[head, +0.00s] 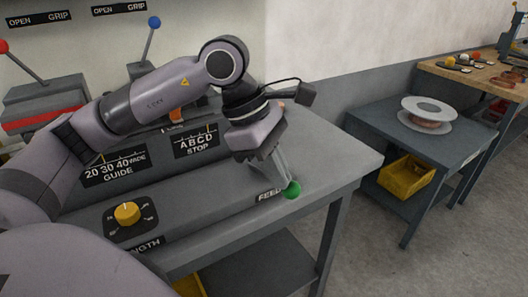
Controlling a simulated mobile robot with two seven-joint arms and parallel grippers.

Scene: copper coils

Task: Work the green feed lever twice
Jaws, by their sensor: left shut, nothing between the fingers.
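The green ball knob of the feed lever (292,190) shows near the front right edge of the grey machine bench, beside a partly hidden label reading "FEED". My left gripper (283,176) reaches down from above with its fingers shut and empty. Its fingertips are right at the knob in the picture; I cannot tell whether they touch it. The lever's shaft is hidden or too small to make out. My right gripper is not in view.
A yellow dial (127,213) sits on the panel at left. Red (3,46) and blue (154,22) ball levers stand behind. A grey side table (455,150) with a wire spool (427,112) and a yellow bin (406,181) stands right. Floor between is clear.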

